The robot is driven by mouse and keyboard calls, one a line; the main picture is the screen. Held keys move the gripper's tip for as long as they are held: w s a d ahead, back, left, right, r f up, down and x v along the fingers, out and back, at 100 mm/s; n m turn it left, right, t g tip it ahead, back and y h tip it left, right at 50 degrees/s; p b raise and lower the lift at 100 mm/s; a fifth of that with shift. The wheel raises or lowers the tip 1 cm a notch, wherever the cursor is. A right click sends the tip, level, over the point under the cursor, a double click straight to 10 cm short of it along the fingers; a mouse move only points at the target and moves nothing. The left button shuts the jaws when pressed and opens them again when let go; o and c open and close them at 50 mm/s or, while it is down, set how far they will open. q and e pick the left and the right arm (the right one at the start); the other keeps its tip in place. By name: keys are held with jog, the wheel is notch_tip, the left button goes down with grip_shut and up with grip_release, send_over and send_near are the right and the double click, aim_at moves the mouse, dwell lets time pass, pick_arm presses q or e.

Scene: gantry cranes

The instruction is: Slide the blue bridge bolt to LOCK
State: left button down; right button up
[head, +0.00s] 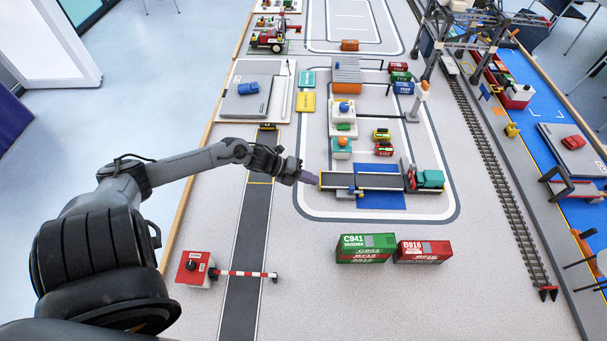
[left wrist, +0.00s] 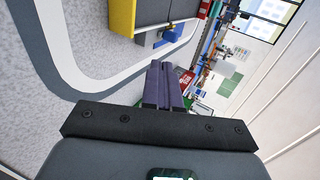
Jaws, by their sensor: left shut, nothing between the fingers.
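The bridge is a dark grey deck (head: 362,180) with a yellow edge, over a blue water patch (head: 382,201). A small blue part (head: 355,191), seemingly the bolt, sits at the deck's near edge; whether it stands at LOCK is too small to tell. In the left wrist view a blue part (left wrist: 144,38) shows beside the grey deck (left wrist: 153,10). My left gripper (head: 314,179) is shut and empty, just left of the bridge's left end, apart from the bolt. Its purple fingers (left wrist: 164,84) are together in the left wrist view. My right gripper is out of view.
A truck with a green block (head: 429,179) stands at the bridge's right end. Green (head: 366,248) and red (head: 423,251) containers stand in front. A red box (head: 194,269) with a striped barrier (head: 245,274) is front left. Bare grey board lies between the bridge and containers.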

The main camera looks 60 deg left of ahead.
pick_arm(q)
jog(key=shift+v, duration=1.2)
jog(key=d+f+n+y, duration=0.1)
jog(key=d, duration=0.1)
jog(key=d+f+n, duration=0.1)
jog(key=d+n, duration=0.1)
jog(key=d, duration=0.1)
jog(key=s+d+f+n+y, duration=0.1)
jog(key=d+f, duration=0.1)
jog(key=d, duration=0.1)
jog(key=shift+f+y, duration=0.1)
jog(key=shift+y, duration=0.2)
jog(key=s+d+n+y, duration=0.1)
jog(key=d+n, duration=0.1)
jog(key=d, duration=0.1)
jog(key=d+n+y, duration=0.1)
jog(key=d+n, duration=0.1)
jog(key=s+d+n+g, duration=0.1)
jog(key=d+n, duration=0.1)
jog(key=d, duration=0.1)
jog(key=shift+s+d+n+y, duration=0.35)
jog(key=shift+n+y, duration=0.05)
jog(key=s+d+r+n+g, duration=0.5)
jog(key=s+d+r+n, duration=0.4)
jog(key=s+d+n, duration=0.2)
notch_tip(320, 180, up, 27)
jog(key=p, duration=2.8)
jog(key=shift+s+a+r+n+g+y, duration=0.15)
jog(key=shift+a+n+g+y, duration=0.15)
jog(key=shift+y, duration=0.1)
